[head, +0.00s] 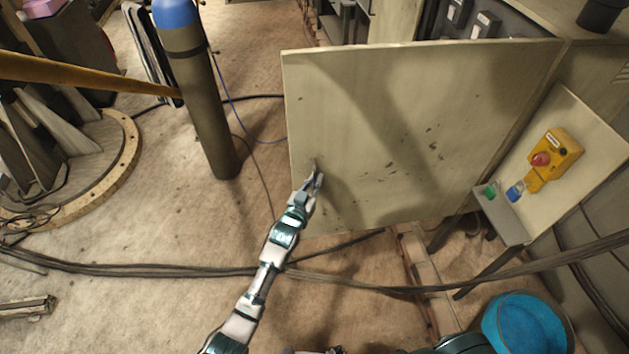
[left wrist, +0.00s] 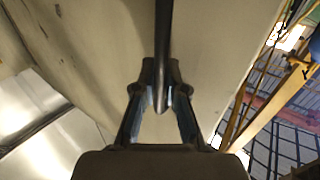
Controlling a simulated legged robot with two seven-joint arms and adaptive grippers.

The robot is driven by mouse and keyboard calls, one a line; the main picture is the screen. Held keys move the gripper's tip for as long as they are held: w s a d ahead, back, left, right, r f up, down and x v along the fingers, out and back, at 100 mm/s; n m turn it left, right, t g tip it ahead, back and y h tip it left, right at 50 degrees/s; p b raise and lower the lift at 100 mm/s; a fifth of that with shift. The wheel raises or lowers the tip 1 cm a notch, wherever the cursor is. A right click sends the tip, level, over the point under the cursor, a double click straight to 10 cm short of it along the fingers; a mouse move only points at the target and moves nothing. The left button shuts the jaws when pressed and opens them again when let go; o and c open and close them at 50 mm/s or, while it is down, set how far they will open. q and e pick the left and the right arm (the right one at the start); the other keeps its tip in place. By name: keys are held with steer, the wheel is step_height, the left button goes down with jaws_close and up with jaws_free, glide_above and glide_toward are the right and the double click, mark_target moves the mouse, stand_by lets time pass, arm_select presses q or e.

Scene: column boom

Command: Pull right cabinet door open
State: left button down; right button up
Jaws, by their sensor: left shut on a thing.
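The cabinet door (head: 400,120) is a large pale, scuffed panel in the head view. It stands swung out from the cabinet, with its free edge at the left and the open cabinet interior showing behind its top edge. My left gripper (head: 315,182) is at the lower left part of the door, close to the free edge. In the left wrist view the fingers of my left gripper (left wrist: 160,100) are closed around a dark bar-like handle (left wrist: 163,50) in front of the pale door panel (left wrist: 210,45). My right gripper does not show in either view.
A gas cylinder (head: 200,100) with a blue top stands left of the door. Cables (head: 130,269) cross the floor.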

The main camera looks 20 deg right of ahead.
arm_select(q)
steer(key=c, duration=1.2)
jaws_free()
steer(key=shift+d, duration=0.1)
steer(key=v, duration=1.2)
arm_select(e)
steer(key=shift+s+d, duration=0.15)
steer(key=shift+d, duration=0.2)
arm_select(q)
steer(key=shift+d+f, duration=0.1)
steer(key=shift+d, duration=0.05)
